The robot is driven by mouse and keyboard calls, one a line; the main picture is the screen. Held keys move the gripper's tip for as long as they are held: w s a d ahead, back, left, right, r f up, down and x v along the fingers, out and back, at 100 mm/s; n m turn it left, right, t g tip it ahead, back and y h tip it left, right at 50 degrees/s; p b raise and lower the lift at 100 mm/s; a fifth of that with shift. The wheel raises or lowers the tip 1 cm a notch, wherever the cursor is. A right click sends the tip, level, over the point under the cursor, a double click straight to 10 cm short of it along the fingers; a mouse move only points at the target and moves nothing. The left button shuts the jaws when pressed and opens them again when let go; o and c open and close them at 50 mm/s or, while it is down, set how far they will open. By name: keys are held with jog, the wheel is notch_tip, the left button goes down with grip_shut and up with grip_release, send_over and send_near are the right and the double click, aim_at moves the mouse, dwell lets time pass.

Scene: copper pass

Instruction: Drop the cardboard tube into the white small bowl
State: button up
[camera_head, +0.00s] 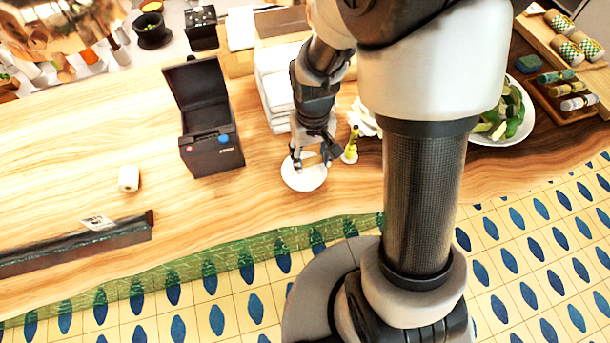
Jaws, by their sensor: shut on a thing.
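The white small bowl (304,178) is on the wooden counter near its front edge, left of my arm's thick upper link. My gripper (311,158) points down directly over the bowl and covers part of its back side. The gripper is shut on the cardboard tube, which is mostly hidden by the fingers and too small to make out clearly. I cannot tell how far the gripper is above the bowl.
A yellow bottle-like item (350,150) stands close to the gripper's right. A black open box (211,140) stands to the left, with a small white roll (129,178) farther left. White stacked items (274,85) are behind. A plate of green pieces (512,110) lies right.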

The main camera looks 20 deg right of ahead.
notch_tip(320, 180, down, 2)
jog(key=shift+f+b, duration=0.2)
jog(key=shift+b, duration=0.45)
jog(key=o, duration=0.7)
jog(key=shift+o, duration=0.2)
jog(key=shift+r, duration=0.1)
notch_tip(320, 180, up, 12)
